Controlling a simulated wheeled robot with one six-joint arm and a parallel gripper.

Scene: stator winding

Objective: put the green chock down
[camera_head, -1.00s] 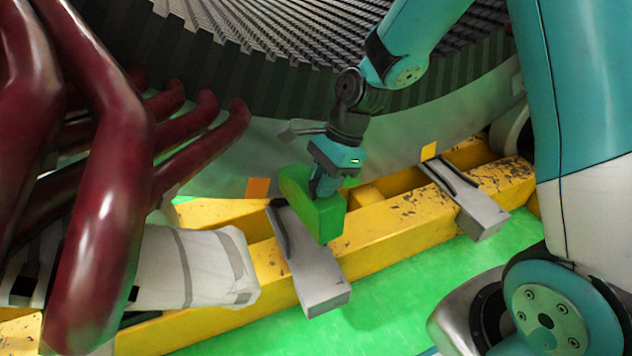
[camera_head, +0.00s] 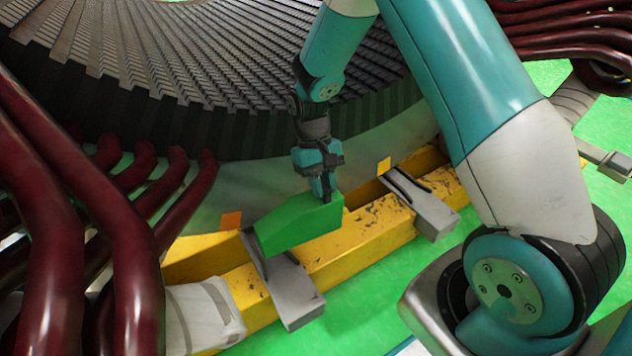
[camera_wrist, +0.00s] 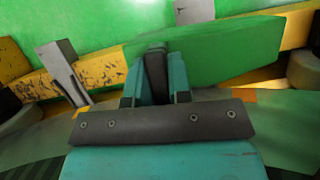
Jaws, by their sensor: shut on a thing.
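The green chock (camera_head: 298,224) is a long block with a sloped end, in the middle of the head view. My gripper (camera_head: 323,190) is shut on it near its right end, from above. The chock lies in front of the yellow beam and over a grey bracket (camera_head: 288,290); I cannot tell whether it touches either. In the wrist view the chock (camera_wrist: 225,55) extends to the right from the gripper fingers (camera_wrist: 155,75).
The yellow beam (camera_head: 355,244) runs diagonally below the large toothed stator (camera_head: 240,120). A second grey bracket (camera_head: 425,205) sits to the right. Dark red bars (camera_head: 50,230) crowd the left. A white wrapped piece (camera_head: 205,315) lies at lower left. Green floor (camera_head: 365,305) is open in front.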

